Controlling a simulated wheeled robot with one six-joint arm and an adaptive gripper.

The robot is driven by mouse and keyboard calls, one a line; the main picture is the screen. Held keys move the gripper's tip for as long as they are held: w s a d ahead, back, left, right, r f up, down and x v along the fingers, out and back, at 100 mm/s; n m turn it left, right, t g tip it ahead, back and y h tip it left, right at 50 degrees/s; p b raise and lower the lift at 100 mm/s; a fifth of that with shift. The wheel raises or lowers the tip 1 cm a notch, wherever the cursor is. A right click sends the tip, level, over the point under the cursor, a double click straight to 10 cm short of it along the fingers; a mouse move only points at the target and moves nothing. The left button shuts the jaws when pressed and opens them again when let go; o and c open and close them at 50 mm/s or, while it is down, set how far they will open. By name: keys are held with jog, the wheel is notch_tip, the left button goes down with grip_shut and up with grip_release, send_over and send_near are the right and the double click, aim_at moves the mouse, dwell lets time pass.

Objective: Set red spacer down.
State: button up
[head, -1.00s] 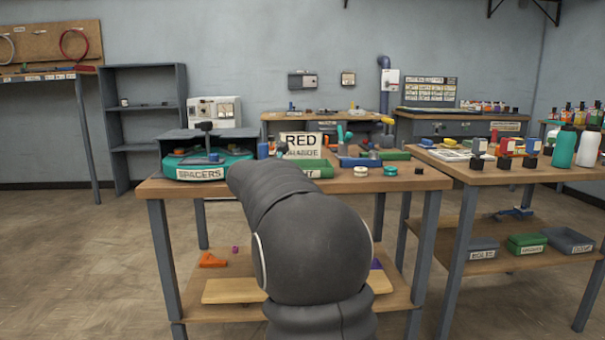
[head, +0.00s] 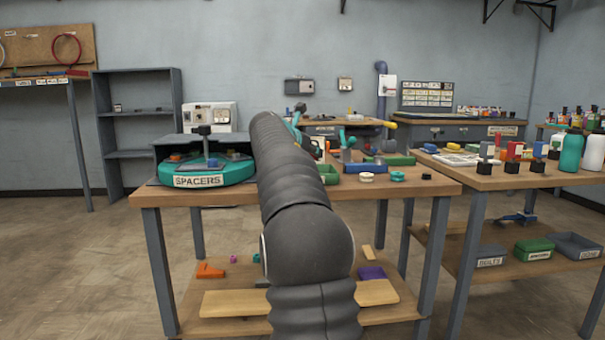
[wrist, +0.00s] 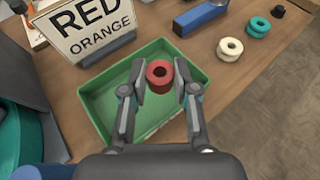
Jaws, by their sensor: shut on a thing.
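In the wrist view my gripper (wrist: 159,82) is shut on the red spacer (wrist: 159,75), a short ring with a dark centre hole, one finger on each side. Both are over the green tray (wrist: 95,112), whose floor shows bare around them. I cannot tell whether the spacer touches the tray floor. A white sign reading RED ORANGE (wrist: 85,28) stands at the tray's far left. In the head view my arm hides the gripper, the spacer and most of the green tray (head: 329,176).
A round teal SPACERS holder (head: 215,175) stands left on the bench. To the right of the tray lie a white ring (wrist: 229,49), a teal ring (wrist: 258,27) and a small black piece (wrist: 277,11). A blue block (wrist: 200,17) lies beyond the tray.

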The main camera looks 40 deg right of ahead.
jog(key=w+f, duration=0.1)
jog(key=w, duration=0.1)
jog(key=w+f, duration=0.1)
jog(key=shift+w+f, duration=0.2)
jog(key=shift+w, duration=0.2)
jog(key=shift+f+b, duration=1)
jog(key=shift+f, duration=0.95)
jog(key=shift+f, duration=0.15)
jog(key=o, duration=0.5)
jog(key=shift+r, duration=0.2)
jog(key=v, duration=1.2)
jog(key=shift+s, duration=0.1)
